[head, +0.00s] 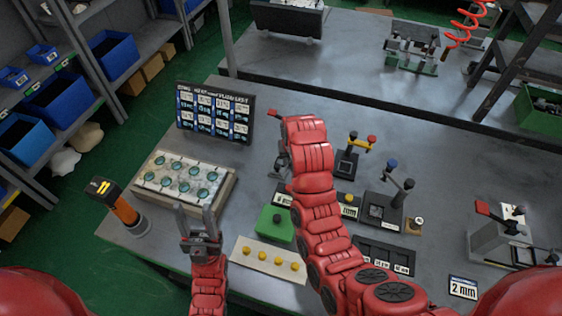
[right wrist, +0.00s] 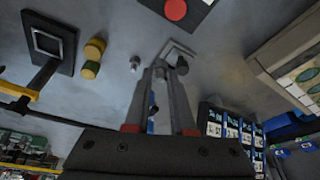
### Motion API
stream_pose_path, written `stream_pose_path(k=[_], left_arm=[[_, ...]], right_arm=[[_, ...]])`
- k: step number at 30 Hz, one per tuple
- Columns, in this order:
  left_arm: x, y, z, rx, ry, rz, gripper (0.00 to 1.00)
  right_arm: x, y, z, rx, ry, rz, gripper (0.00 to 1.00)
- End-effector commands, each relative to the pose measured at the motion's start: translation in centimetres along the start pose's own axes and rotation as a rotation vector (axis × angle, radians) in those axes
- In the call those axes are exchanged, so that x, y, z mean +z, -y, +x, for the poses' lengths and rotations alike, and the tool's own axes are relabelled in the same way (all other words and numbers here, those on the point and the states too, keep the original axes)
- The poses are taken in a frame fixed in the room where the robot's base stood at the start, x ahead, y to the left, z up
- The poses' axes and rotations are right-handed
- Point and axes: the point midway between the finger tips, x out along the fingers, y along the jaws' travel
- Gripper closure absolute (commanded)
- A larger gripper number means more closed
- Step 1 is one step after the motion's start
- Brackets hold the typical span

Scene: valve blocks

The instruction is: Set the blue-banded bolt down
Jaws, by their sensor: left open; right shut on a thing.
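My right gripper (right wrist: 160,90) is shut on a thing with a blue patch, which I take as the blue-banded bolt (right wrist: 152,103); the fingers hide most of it.
The grey table holds a sign board (head: 215,112), a green block (head: 275,228), a white strip with yellow knobs (head: 252,262), lever stands (head: 384,208), a dark tray (head: 385,244) and an orange-black tool (head: 122,208). A vice-like fixture (head: 497,238) stands at right. Bare table shows behind the levers.

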Motion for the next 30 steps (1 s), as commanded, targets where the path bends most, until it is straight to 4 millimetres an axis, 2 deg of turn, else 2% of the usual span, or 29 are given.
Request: stream_pose_path(k=[1, 2, 5, 12, 19, 24, 30], left_arm=[[0.1, 0.0, -0.7, 0.000, 0.000, 0.000, 0.50], [0.0, 0.0, 0.2, 0.000, 0.001, 0.000, 0.50], [-0.2, 0.0, 0.9, 0.000, -0.001, 0.000, 0.50], [-0.3, 0.1, 1.5, 0.000, 0.000, 0.000, 0.50], [-0.3, 0.1, 2.0, 0.000, 0.000, 0.000, 0.50], [-0.6, 0.2, 3.7, 0.000, 0.000, 0.000, 0.50], [-0.6, 0.2, 3.7, 0.000, 0.000, 0.000, 0.50]], right_arm=[[-0.9, 0.3, 0.6, 0.001, 0.003, 0.000, 1.00], [-1.4, 0.5, 0.2, 0.000, 0.006, 0.000, 1.00], [-2.8, 1.0, 0.6, 0.001, 0.003, 0.001, 1.00], [-4.7, 1.9, 1.7, 0.001, 0.001, 0.000, 1.00], [-5.0, 2.1, 2.2, 0.001, 0.005, 0.001, 1.00], [-4.2, 2.0, 4.4, 0.001, 0.008, 0.000, 1.00], [-4.0, 2.0, 5.5, 0.000, 0.001, 0.001, 1.00]])
